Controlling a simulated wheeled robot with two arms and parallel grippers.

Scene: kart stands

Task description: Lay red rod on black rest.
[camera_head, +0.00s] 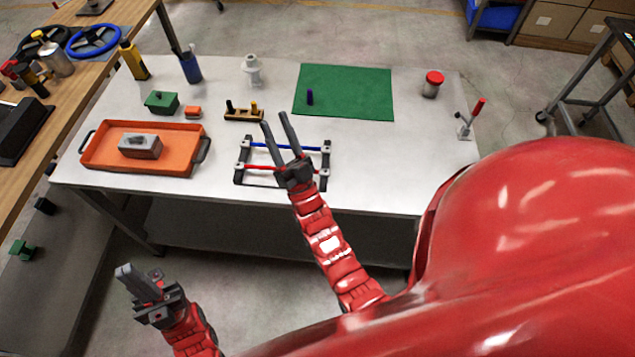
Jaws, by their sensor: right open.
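The black rest (241,176) stands on the white table, with two dark side pieces and pale blocks on top. The red rod (260,168) lies across its near part, spanning the two sides; its middle is hidden behind my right gripper. A blue rod (262,146) spans the far part, parallel to it. My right gripper (275,120) is open over the rest, its fingers pointing away past the blue rod; nothing shows between the fingertips. My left gripper (124,271) is low in front of the table, its fingers close together and empty.
An orange tray (100,160) with a grey block (140,146) lies left of the rest. A small wooden holder (243,116) stands just behind it. A green mat (350,90) lies at the back. The table right of the rest is clear up to a red-handled clamp (466,128).

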